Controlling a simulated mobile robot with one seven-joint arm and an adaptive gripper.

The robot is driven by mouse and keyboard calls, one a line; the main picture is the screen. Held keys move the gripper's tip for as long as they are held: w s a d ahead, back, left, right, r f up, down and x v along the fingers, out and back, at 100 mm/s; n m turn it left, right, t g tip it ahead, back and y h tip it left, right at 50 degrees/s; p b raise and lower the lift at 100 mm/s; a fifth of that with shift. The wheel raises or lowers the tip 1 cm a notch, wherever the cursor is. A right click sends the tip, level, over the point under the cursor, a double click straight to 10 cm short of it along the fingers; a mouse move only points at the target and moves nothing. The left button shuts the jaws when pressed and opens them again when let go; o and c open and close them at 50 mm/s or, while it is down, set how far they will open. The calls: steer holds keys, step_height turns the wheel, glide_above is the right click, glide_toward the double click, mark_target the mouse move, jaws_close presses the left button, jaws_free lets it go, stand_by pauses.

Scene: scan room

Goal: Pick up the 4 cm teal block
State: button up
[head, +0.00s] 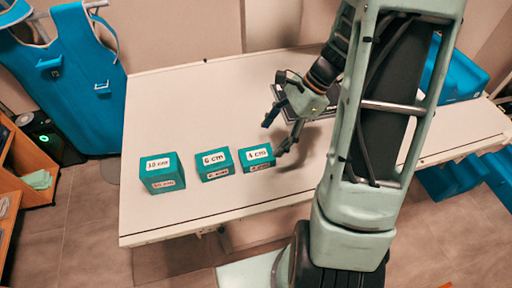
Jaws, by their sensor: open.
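The teal block labelled 4 cm (257,158) is the rightmost of a row of three teal blocks on the white table. My gripper (280,137) is open just above and to the right of it, with one finger close to the block's right side. Whether that finger touches the block I cannot tell. The 6 cm block (214,167) stands just to its left, and the larger 10 cm block (162,173) stands further left. All three are upright with white labels.
The white table (180,110) is clear behind and left of the blocks. A dark-framed flat object (322,108) lies behind my gripper. Blue padded blocks (462,75) are at the right.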

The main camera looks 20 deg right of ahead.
mark_target(258, 154)
steer(key=x, duration=0.3)
steer(key=shift+s, duration=0.15)
steer(key=x, duration=0.5)
steer(key=shift+w+a+f, duration=0.15)
steer(key=shift+w+a, duration=0.05)
steer(key=shift+w, duration=0.05)
steer(key=shift+a+f, duration=0.2)
steer(key=shift+f, duration=0.15)
steer(key=shift+f, duration=0.25)
steer(key=c, duration=1.4)
